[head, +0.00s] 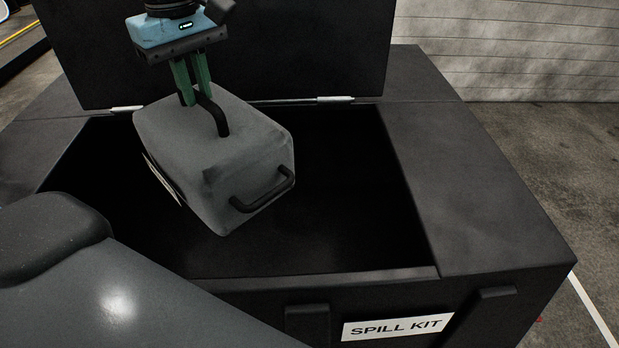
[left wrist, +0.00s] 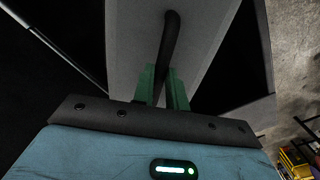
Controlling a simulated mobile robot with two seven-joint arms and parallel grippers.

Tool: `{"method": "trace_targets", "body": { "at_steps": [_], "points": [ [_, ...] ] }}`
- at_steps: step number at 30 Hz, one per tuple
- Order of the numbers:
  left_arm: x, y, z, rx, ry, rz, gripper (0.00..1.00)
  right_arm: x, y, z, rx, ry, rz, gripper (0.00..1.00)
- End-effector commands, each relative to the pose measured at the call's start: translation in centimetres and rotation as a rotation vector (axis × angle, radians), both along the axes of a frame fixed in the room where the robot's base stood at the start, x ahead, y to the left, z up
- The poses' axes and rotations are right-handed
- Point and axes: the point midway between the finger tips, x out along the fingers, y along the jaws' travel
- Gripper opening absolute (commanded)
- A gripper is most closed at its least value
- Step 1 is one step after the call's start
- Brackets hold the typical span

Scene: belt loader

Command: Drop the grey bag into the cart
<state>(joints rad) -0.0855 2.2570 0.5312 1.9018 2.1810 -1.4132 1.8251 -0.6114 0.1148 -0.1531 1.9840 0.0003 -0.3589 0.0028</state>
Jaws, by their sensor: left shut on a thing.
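The grey bag (head: 215,150) hangs tilted from my left gripper (head: 200,97). The gripper's green fingers are shut on the black handle on the bag's top; a second black handle (head: 264,193) shows on its side. In the left wrist view the bag (left wrist: 205,50) and its handle show just past the fingertips (left wrist: 165,80). The bag is over the opening of a black box (head: 490,190) labelled "SPILL KIT"; I cannot tell how far its underside is above the floor of the box. I see no other cart. My right gripper is not in view.
The box's raised lid (head: 300,45) stands behind the bag, with hinges at the back edge. The box's inside is dark and looks empty. Bare concrete floor (head: 560,160) lies to the right. A yellow item (left wrist: 294,163) shows in the wrist view's lower right corner.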

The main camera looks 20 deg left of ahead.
Motion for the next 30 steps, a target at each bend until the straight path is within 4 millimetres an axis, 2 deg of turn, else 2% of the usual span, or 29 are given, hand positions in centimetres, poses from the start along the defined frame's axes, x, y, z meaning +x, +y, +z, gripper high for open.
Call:
{"method": "trace_targets", "body": {
  "at_steps": [9, 10, 15, 24, 30],
  "points": [
    [0.1, 0.0, 0.3, 0.000, -0.009, 0.000, 0.00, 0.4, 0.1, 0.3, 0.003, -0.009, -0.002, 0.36],
    [0.1, 0.0, 0.3, 0.000, -0.009, -0.001, 0.17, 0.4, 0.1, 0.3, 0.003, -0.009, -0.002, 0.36],
    [0.0, 0.0, 0.2, 0.000, -0.006, 0.000, 0.39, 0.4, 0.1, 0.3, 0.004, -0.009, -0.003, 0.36],
    [-0.1, 0.0, -0.1, 0.000, 0.003, 0.000, 0.40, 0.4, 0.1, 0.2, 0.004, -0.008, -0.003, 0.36],
    [0.0, 0.0, 2.2, 0.002, -0.004, 0.001, 0.40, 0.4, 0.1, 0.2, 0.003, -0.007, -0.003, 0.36]
  ]
}}
